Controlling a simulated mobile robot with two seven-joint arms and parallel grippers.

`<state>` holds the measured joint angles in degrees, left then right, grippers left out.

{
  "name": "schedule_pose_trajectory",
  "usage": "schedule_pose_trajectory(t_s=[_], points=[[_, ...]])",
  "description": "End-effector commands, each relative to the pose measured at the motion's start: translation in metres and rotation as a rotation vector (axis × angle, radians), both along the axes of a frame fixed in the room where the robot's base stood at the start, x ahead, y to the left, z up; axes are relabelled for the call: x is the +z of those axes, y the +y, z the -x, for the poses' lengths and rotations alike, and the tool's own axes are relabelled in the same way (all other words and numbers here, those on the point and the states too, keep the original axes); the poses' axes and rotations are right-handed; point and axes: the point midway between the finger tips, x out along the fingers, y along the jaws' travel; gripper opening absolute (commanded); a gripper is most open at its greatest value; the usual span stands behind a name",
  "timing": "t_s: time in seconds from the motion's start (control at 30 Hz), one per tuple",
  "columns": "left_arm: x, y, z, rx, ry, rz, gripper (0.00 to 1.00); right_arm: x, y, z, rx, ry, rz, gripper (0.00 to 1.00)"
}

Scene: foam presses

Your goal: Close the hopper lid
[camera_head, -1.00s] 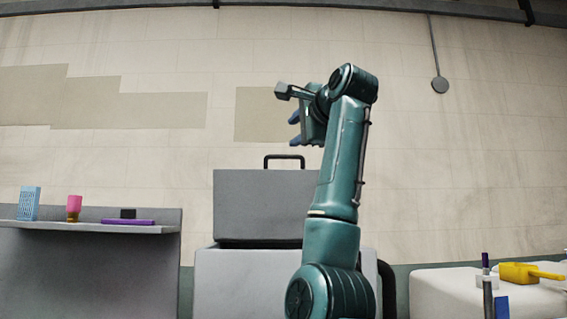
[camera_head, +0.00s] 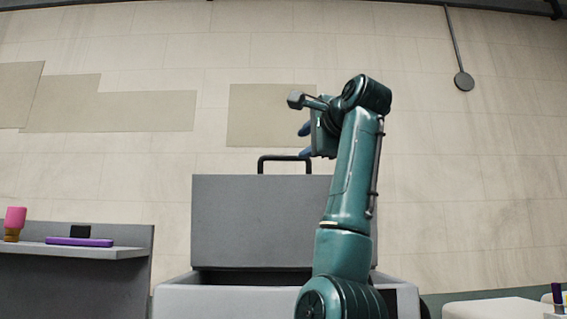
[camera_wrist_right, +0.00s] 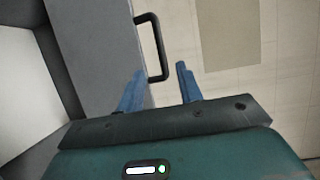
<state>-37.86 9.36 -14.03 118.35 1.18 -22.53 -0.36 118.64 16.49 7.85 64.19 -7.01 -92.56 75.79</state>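The grey hopper lid (camera_head: 255,222) stands raised at the back of the hopper (camera_head: 230,301), with a dark gap along its foot. A black bar handle (camera_head: 284,159) sticks up from the lid's top edge. My left gripper is not in view.
A grey shelf (camera_head: 125,252) at the left holds a pink-topped bottle (camera_head: 14,222), a purple item (camera_head: 80,242) and a small black block (camera_head: 80,231). A white surface (camera_head: 490,309) is at the lower right.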

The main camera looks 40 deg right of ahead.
Motion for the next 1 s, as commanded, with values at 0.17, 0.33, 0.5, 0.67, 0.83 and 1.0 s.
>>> schedule_pose_trajectory(t_s=[0.17,0.33,0.5,0.67,0.83,1.0], points=[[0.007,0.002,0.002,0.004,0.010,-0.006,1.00,0.001,-0.007,-0.022,0.001,0.005,-0.002,0.36],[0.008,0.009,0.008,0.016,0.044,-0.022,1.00,0.001,-0.018,-0.056,0.000,0.007,-0.001,0.36],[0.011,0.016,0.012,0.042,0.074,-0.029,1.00,0.000,-0.028,-0.089,0.000,0.006,-0.001,0.36],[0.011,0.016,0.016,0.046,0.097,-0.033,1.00,-0.001,-0.035,-0.111,0.001,0.004,-0.001,0.36],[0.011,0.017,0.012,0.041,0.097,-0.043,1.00,-0.004,-0.039,-0.122,0.000,0.002,-0.001,0.36],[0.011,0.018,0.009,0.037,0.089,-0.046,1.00,-0.005,-0.039,-0.124,0.000,0.002,-0.001,0.36]])
